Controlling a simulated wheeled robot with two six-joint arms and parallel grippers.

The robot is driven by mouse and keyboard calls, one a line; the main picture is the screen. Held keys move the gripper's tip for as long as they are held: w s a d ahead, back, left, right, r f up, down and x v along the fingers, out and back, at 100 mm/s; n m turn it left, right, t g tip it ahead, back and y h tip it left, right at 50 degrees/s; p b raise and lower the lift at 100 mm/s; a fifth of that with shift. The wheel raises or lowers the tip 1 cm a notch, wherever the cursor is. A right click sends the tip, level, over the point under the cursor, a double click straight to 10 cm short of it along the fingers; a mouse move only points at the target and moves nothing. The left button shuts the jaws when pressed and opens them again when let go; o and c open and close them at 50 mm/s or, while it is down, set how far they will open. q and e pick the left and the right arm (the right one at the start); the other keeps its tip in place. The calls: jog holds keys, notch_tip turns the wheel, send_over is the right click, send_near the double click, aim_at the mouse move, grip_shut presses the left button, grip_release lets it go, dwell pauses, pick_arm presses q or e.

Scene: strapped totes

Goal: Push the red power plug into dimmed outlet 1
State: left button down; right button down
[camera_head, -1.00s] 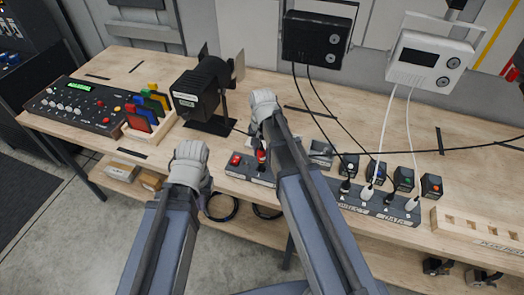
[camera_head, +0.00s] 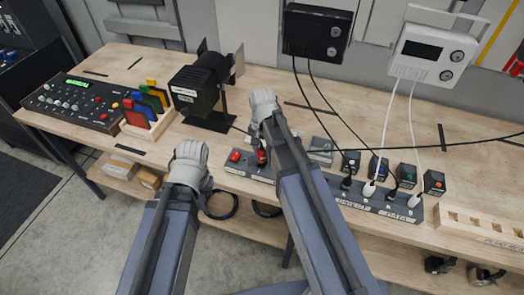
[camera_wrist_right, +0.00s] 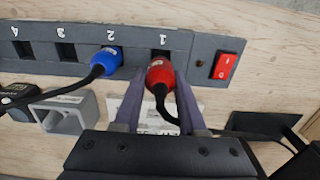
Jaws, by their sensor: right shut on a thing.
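The red power plug (camera_wrist_right: 160,76) is between the fingers of my right gripper (camera_wrist_right: 158,95), which is shut on it. The plug's front end is at the socket of dimmed outlet 1 (camera_wrist_right: 163,52) on the grey strip; how deep it sits is hidden. Its black cord bends back between the fingers. In the head view the red plug (camera_head: 262,156) shows on the strip beside my right gripper (camera_head: 264,112), whose fingers are mostly hidden there. My left gripper (camera_head: 190,152) is over the bench's front edge, left of the strip, its fingers hidden.
A blue plug (camera_wrist_right: 108,61) sits in outlet 2; outlets 3 (camera_wrist_right: 67,52) and 4 (camera_wrist_right: 22,50) are empty. A red rocker switch (camera_wrist_right: 226,66) is beside outlet 1. A black lamp (camera_head: 196,92) stands behind. A second strip (camera_head: 378,198) with plugs lies to the right.

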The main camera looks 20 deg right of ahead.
jog(key=shift+f+b, duration=1.65)
jog(key=shift+b, duration=0.05)
jog(key=shift+c, duration=2)
grip_release()
jog(key=shift+r, duration=0.1)
notch_tip(320, 180, up, 8)
jog(key=p, duration=0.8)
jog(key=shift+f, duration=0.2)
